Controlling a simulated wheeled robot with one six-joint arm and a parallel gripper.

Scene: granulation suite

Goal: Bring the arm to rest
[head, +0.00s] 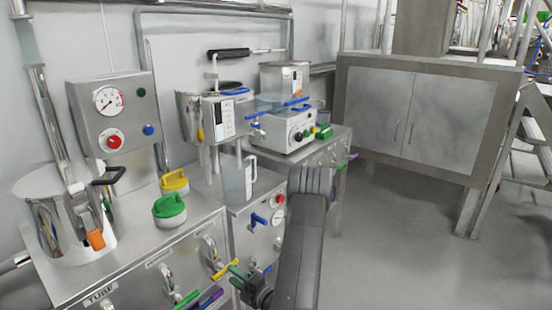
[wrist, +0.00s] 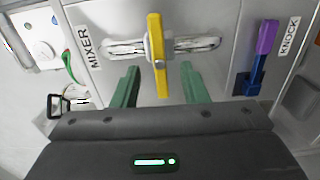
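My gripper (wrist: 160,68) is open, with its two green fingers spread apart and nothing clamped between them. A yellow lever handle (wrist: 155,40) stands just ahead of the fingers in the wrist view. Its lower end appears between them, with space on both sides; I cannot tell how deep it sits. In the head view the gripper (head: 237,276) is low in the picture, beside the yellow lever (head: 225,268) on the cabinet front. My dark arm reaches down to it and hides part of the cabinet.
A MIXER label (wrist: 89,46) is left of the yellow lever, and a purple-and-blue lever (wrist: 260,55) is at right by a KNOCK label (wrist: 288,37). A clear jug (head: 239,178) stands above on the bench. Grey floor (head: 400,240) is open at right.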

